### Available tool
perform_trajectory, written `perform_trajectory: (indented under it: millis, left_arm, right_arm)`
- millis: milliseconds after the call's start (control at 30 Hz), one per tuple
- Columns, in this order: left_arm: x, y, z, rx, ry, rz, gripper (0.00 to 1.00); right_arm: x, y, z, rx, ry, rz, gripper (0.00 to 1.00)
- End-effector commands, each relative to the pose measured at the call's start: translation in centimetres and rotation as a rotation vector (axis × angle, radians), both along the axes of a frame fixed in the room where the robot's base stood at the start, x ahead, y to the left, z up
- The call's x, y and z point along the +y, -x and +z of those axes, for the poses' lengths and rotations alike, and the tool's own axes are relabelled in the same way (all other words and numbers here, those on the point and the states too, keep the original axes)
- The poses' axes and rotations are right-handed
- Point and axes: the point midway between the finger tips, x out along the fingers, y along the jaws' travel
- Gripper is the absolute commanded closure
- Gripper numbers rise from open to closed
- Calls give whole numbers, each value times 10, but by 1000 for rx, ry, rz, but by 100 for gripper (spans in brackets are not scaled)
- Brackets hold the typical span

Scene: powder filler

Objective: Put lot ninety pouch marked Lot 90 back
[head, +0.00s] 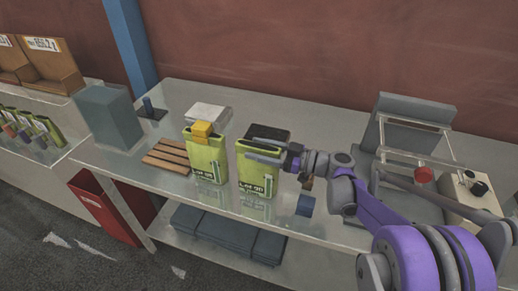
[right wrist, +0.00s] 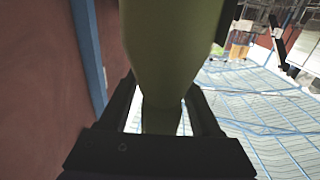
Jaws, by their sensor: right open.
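A green pouch marked Lot 90 (head: 257,174) stands upright on the grey counter. My right gripper (head: 264,147) is at its upper part, jaws open, with fingers reaching across its top from the right. In the right wrist view the green pouch (right wrist: 170,45) fills the top middle, and its narrow part lies between my two dark fingers (right wrist: 165,115). A second green pouch (head: 206,160) with a yellow block (head: 203,130) at its top stands just left of it; its label is too small to read surely. My left gripper is out of view.
A slatted wooden rack (head: 168,155) and a grey bin (head: 110,118) stand to the left. A grey device with a frame (head: 415,135) stands at the right. A small blue block (head: 305,205) lies near the front edge. More green pouches (head: 30,127) stand on the far-left counter.

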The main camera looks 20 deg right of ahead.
Motion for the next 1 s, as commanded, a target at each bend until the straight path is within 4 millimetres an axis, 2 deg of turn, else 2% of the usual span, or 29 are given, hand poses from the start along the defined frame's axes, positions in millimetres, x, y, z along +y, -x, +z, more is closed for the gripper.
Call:
perform_trajectory:
  millis: [133,500,600,1000]
  left_arm:
    - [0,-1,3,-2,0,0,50]
    - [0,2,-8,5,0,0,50]
    - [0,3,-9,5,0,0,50]
    - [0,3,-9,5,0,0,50]
  right_arm:
    - [0,0,5,-1,1,0,35]
    - [-50,33,2,1,1,-3,35]
    - [-58,39,2,1,1,-2,35]
    - [-62,42,3,0,0,0,35]
